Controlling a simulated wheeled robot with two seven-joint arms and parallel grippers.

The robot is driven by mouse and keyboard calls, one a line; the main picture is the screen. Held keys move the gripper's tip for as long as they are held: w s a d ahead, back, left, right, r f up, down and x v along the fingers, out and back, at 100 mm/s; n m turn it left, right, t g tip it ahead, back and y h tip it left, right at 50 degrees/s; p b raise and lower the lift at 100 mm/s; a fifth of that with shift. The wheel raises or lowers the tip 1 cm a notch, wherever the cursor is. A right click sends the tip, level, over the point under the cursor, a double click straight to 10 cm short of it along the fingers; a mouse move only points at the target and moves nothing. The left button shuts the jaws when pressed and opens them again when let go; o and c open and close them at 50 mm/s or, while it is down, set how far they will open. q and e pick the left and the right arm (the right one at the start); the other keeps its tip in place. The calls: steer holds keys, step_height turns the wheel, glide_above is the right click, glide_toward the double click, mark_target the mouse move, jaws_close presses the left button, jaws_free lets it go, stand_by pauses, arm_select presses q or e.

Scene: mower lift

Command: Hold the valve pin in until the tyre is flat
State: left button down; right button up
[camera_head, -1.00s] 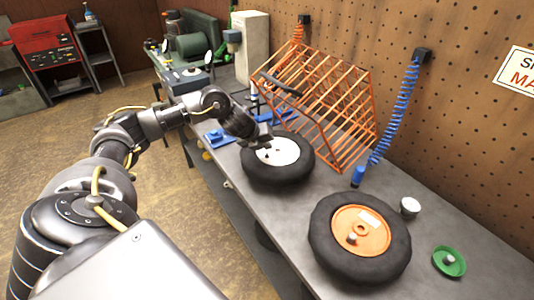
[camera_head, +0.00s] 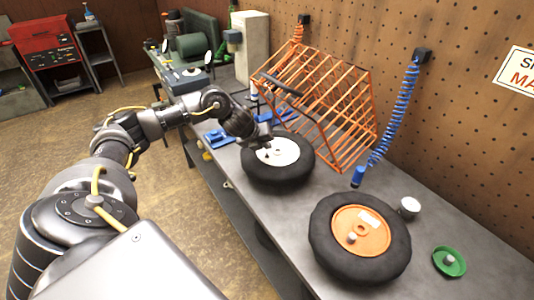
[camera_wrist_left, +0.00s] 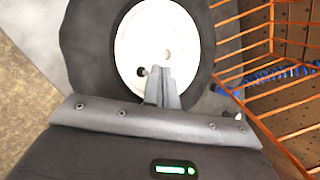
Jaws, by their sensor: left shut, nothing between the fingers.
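The tyre with the white rim (camera_head: 284,174) lies flat on the bench. It fills the upper middle of the left wrist view (camera_wrist_left: 82,45). A small dark valve (camera_wrist_left: 141,71) stands on the white rim, left of the hub hole. My left gripper (camera_wrist_left: 158,70) is shut and empty, over the white rim just right of the valve. In the wrist view the fingertips look close beside the valve; I cannot tell whether they touch it. In the head view the gripper (camera_head: 266,149) is at the rim's left side. The pin itself is too small to see. My right gripper is out of view.
A tyre with an orange rim (camera_head: 367,230) lies nearer on the bench (camera_head: 470,220). A white cup (camera_head: 409,206) and a green dish (camera_head: 449,262) are beside it. An orange wire rack (camera_head: 345,110) stands behind the white-rimmed tyre. A blue coiled hose (camera_head: 398,110) hangs right.

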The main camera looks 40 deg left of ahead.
mark_target(266, 158)
arm_select(q)
steer(key=shift+f, duration=0.1)
steer(key=shift+f+b, duration=0.3)
steer(key=shift+f, duration=0.05)
steer(key=shift+f, duration=0.35)
stand_by(0.8)
steer(key=shift+r, duration=0.2)
stand_by(2.0)
steer(key=shift+r+p, duration=0.5)
steer(key=shift+r, duration=0.1)
step_height(266, 158, up, 5)
steer(key=p, duration=0.4)
stand_by(1.1)
